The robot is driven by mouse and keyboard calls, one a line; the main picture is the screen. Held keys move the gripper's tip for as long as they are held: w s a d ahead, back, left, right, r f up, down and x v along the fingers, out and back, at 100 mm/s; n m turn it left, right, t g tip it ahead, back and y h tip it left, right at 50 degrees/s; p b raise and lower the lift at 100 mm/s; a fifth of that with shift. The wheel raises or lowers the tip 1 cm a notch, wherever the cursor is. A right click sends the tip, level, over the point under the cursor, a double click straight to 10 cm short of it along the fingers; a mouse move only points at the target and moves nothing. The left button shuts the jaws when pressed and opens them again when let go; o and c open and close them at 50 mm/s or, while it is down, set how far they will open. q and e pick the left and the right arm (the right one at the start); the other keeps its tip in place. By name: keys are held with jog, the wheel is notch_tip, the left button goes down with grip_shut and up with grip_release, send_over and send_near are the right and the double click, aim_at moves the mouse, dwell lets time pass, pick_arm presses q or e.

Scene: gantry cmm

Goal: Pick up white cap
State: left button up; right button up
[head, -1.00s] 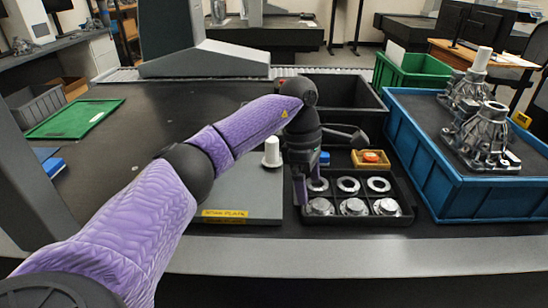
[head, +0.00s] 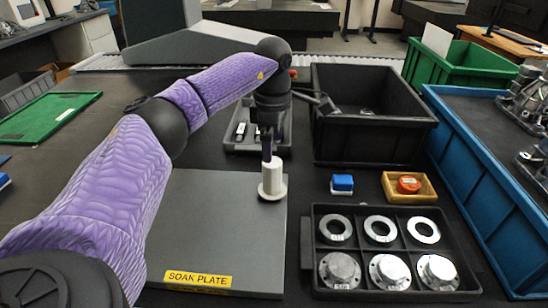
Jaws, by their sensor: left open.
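The white cap (head: 273,181) stands upright near the back right corner of the grey soak plate (head: 220,225). It has a wide round flange at its base and a narrower cylinder on top. My left gripper (head: 267,150) points down over the top of the cap, at its far side. The gripper is open; the picture does not show clearly whether its fingers touch the cap. My right gripper is not in view.
A black compartment tray (head: 310,250) with several metal rings and flanged parts lies right of the plate. A blue block (head: 342,184), a yellow box (head: 423,188) with an orange item, a black bin (head: 372,133) and a blue crate (head: 490,180) stand beyond. A grey tray (head: 240,147) sits behind the gripper.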

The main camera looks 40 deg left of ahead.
aim_at(271, 169)
pick_arm(q)
jog(key=f+b, duration=0.1)
jog(key=f, duration=0.1)
jog(key=f+b, duration=0.1)
jog(key=f, duration=0.1)
jog(key=f+b, duration=0.1)
jog(key=f, duration=0.2)
jog(key=shift+s+d, duration=0.15)
jog(key=shift+s, duration=0.2)
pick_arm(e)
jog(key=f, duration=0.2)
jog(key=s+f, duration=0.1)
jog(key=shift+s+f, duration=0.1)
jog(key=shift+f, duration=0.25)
pick_arm(q)
jog(key=shift+c, duration=0.4)
jog(key=c, duration=1.2)
